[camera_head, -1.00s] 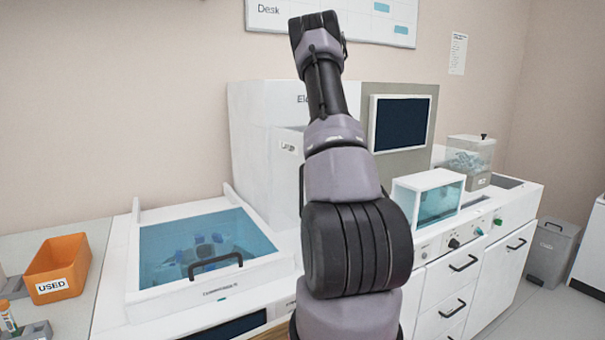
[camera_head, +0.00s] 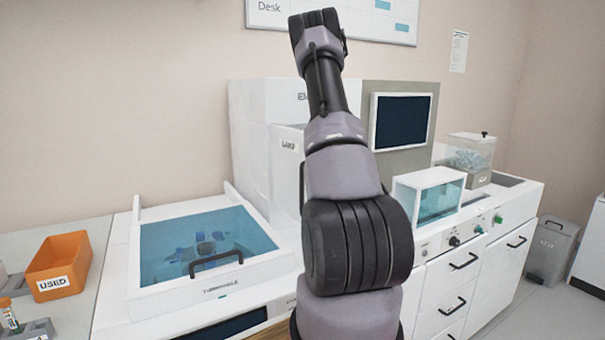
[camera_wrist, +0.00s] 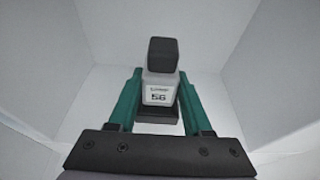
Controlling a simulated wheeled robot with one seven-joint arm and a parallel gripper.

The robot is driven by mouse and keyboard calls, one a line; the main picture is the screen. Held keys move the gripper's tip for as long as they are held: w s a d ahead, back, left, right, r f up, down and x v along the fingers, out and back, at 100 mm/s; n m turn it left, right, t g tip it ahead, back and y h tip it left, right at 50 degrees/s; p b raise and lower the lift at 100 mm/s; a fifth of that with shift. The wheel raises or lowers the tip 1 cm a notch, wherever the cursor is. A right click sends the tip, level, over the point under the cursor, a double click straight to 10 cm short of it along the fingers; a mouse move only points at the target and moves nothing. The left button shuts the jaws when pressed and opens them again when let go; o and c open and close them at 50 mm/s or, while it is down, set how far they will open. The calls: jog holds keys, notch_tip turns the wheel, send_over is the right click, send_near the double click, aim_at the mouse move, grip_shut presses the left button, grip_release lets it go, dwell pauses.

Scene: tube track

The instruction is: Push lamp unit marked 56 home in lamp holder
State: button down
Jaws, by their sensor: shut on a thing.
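In the wrist view, the lamp unit marked 56 (camera_wrist: 158,92) is a pale block with a dark top. It stands between the two green fingers of my gripper (camera_wrist: 159,100), which is shut on it. A dark base (camera_wrist: 158,114) shows just below the unit; I cannot tell whether it is the lamp holder, nor how far in the unit sits. White walls (camera_wrist: 215,40) surround the unit and gripper. In the head view my arm hides the gripper and the lamp unit.
A tall white analyser (camera_head: 260,110) with a grey panel and dark screen (camera_head: 403,122) stands behind my arm. A lidded blue-windowed machine (camera_head: 205,245) is at left, beside an orange USED bin (camera_head: 58,266). A small clear-fronted box (camera_head: 428,197) stands at right.

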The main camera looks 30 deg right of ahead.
jog(key=shift+f, duration=1)
dwell(1.2)
jog(key=shift+c, duration=1.3)
grip_release()
jog(key=shift+s, duration=0.1)
jog(key=v, duration=1)
jog(key=shift+s, duration=0.25)
jog(key=shift+s+r, duration=0.1)
